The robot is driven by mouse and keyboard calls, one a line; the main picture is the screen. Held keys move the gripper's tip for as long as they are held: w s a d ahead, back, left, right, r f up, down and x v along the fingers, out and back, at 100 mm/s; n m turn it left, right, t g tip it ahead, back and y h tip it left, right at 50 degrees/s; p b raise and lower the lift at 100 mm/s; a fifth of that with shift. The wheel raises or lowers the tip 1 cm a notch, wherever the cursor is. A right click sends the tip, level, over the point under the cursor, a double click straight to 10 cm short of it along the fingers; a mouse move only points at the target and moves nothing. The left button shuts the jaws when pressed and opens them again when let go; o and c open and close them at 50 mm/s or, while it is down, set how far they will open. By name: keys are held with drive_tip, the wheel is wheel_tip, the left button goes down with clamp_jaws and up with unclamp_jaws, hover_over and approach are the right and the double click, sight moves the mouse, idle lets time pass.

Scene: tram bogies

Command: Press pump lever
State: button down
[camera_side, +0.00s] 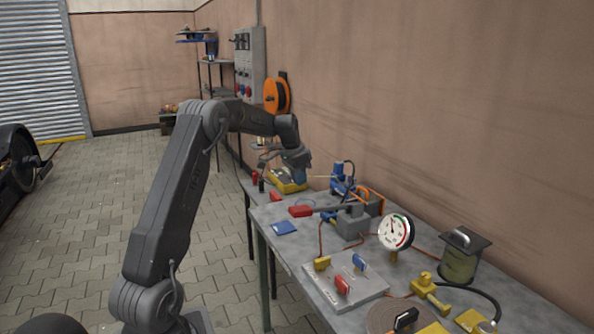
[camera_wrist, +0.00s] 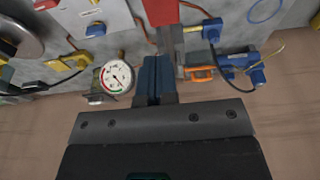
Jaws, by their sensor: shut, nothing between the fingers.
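The pump lever has a red grip (camera_side: 300,211) on a dark bar that runs to a grey pump block (camera_side: 352,222) on the bench. In the wrist view the red grip (camera_wrist: 160,12) is at the top edge, just past my fingertips. My gripper (camera_side: 303,178) is above the bench, higher in the side picture than the red grip. In the wrist view its two blue fingers (camera_wrist: 154,62) are together with nothing between them. I cannot tell whether they touch the lever. A round pressure gauge (camera_side: 396,232) stands near the pump; it also shows in the wrist view (camera_wrist: 115,77).
The grey bench (camera_side: 285,252) runs along the wall. A plate with red, blue and yellow valve handles (camera_side: 345,286) lies in front of the pump. Blue fittings and an orange part (camera_side: 372,200) are behind it. A dark-lidded canister (camera_side: 461,260) stands at the right. A blue pad (camera_side: 285,227) lies near the front edge.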

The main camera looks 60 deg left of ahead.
sight(301, 209)
drive_tip(key=x, duration=0.4)
drive_tip(key=s+x, duration=0.1)
drive_tip(key=x, duration=0.2)
drive_tip(key=shift+f, duration=0.25)
drive_tip(key=shift+s+f, duration=0.1)
drive_tip(key=shift+f, duration=0.35)
drive_tip(key=shift+f, duration=0.1)
drive_tip(key=shift+s+f, duration=0.2)
drive_tip(key=shift+f, duration=0.25)
drive_tip(key=shift+s+d+f, duration=0.1)
drive_tip(key=shift+s+f, duration=0.05)
drive_tip(key=shift+f, duration=2.5)
drive_tip(key=shift+s+f, duration=0.2)
drive_tip(key=shift+f, duration=2.5)
